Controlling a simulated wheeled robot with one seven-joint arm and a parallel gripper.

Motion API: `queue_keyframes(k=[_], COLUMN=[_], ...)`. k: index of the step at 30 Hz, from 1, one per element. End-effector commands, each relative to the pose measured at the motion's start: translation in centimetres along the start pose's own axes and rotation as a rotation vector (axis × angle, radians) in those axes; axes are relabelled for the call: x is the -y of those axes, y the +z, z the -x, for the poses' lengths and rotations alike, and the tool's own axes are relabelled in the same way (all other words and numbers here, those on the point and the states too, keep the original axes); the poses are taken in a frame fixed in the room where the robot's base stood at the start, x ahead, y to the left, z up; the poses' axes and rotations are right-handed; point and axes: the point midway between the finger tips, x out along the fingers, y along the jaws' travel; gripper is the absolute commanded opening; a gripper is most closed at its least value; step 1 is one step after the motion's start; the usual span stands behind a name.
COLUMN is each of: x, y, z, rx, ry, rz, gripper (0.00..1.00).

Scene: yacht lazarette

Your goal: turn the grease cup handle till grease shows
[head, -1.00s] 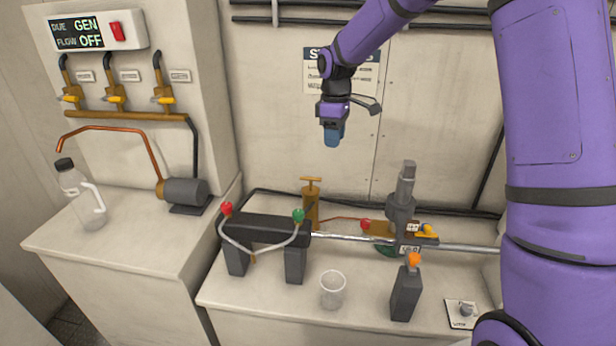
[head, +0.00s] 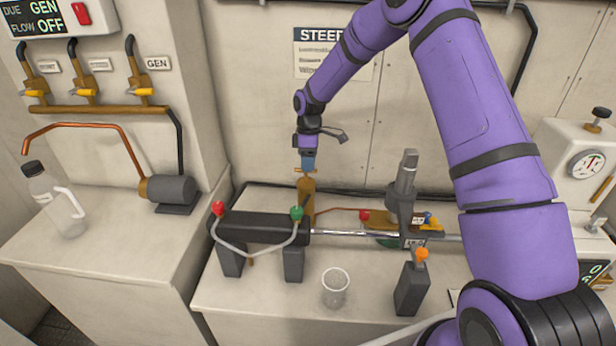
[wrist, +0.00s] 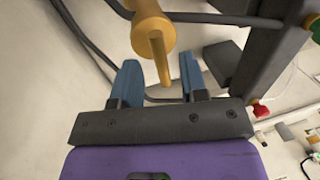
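The grease cup is a brass cylinder (head: 306,192) standing upright behind the black bracket on the bench, with a T-shaped handle (head: 304,171) at its top. My gripper (head: 307,165) points down at that handle from above. In the wrist view, the brass handle bar (wrist: 160,60) runs into the space between my two blue fingers (wrist: 160,80), with a visible gap on each side. The gripper is open and does not hold the bar. The wrist view also shows part of the cup (wrist: 152,32). I see no grease, and the bearing area is partly hidden by the bracket.
A black bracket (head: 258,228) with a red knob (head: 218,209) and green knob (head: 296,212) stands in front of the cup. The bench front is mostly clear.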

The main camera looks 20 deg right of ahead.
Motion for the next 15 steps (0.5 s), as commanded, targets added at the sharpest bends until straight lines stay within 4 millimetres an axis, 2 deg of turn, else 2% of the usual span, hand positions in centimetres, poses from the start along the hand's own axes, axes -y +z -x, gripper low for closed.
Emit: queue_keyframes(k=[1,6,15], x=[0.0,0.0,0.0], y=[0.0,0.0,0.0], z=[-1.0,-3.4,-5.0], rx=[0.001,0.001,0.000], ry=[-0.002,-0.001,0.001], rz=[0.001,0.000,-0.001], gripper=[0.40,0.40,0.40])
